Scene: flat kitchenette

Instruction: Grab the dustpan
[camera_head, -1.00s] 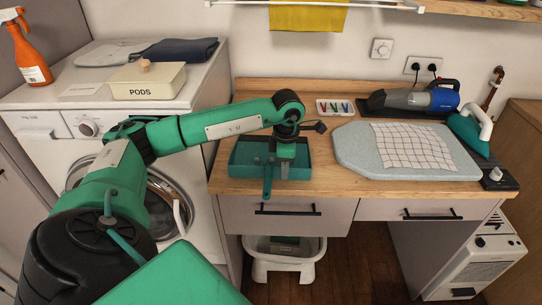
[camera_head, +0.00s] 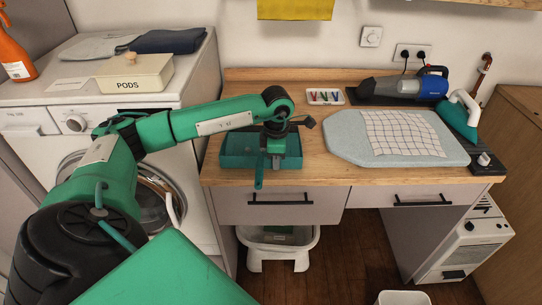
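The teal dustpan (camera_head: 232,151) lies on the wooden counter, left of the ironing board, with its handle (camera_head: 260,174) pointing at me over the front edge. My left gripper (camera_head: 276,162) points down at the dustpan, just right of the handle. Its fingers are small and partly covered by the wrist, so I cannot tell whether they are open or touching the dustpan. My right gripper is not in view.
A pale ironing board (camera_head: 345,141) with a checked cloth (camera_head: 400,134) takes up the counter's right side. A handheld vacuum (camera_head: 405,88) and marker tray (camera_head: 325,97) are behind. The washing machine (camera_head: 75,121) stands left. A white stool (camera_head: 277,250) stands below the counter.

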